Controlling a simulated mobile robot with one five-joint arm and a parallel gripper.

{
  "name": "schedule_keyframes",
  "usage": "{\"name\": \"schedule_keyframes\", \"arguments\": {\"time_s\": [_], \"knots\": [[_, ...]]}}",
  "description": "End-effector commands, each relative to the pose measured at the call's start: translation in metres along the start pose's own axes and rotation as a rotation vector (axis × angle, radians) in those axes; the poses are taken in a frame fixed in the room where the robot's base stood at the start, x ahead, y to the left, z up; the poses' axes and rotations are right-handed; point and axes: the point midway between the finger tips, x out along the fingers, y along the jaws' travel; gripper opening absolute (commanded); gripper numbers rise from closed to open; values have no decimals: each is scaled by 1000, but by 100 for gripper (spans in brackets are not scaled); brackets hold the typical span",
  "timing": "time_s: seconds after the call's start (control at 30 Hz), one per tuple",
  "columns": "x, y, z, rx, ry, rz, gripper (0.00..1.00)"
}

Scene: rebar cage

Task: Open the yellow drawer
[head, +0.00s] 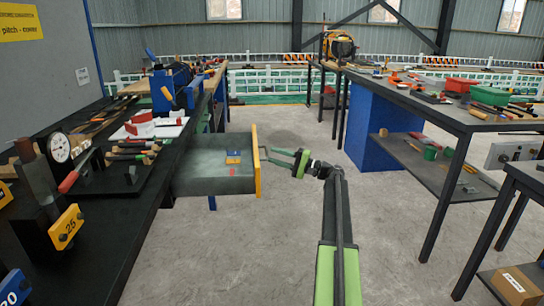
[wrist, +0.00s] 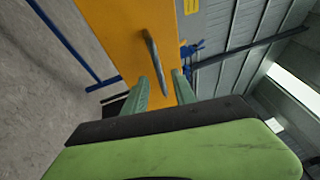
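The yellow-fronted drawer (head: 215,178) is pulled out of the black bench on the left in the head view. Its grey inside shows, with small blue, yellow and red items in it. Its yellow front (head: 256,160) faces right; in the wrist view the yellow front (wrist: 128,35) fills the upper middle. A grey bar handle (wrist: 153,55) stands out from it. My green gripper (head: 277,157) is at the front, level with the handle. In the wrist view my gripper (wrist: 162,80) has its fingers apart, with the handle's near end between them and gaps visible.
The black bench (head: 100,215) on the left carries tools, a dial gauge (head: 58,148) and a blue vise (head: 172,88). A long dark table (head: 440,108) with trays and tools stands at the right, with a blue cabinet (head: 375,130) under it. The concrete floor between is clear.

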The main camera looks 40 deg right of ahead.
Motion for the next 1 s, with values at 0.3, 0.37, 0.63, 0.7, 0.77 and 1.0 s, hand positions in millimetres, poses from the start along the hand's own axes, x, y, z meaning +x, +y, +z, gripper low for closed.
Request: {"name": "schedule_keyframes", "arguments": {"time_s": [0.3,0.37,0.63,0.7,0.77,1.0], "knots": [[-92,3,0,0,3,0,33],[-107,3,0,-1,3,0,33],[-145,1,1,0,-1,0,33],[-148,1,2,0,-1,0,33],[-148,0,2,0,-2,0,33],[-148,0,2,0,-2,0,33]]}}
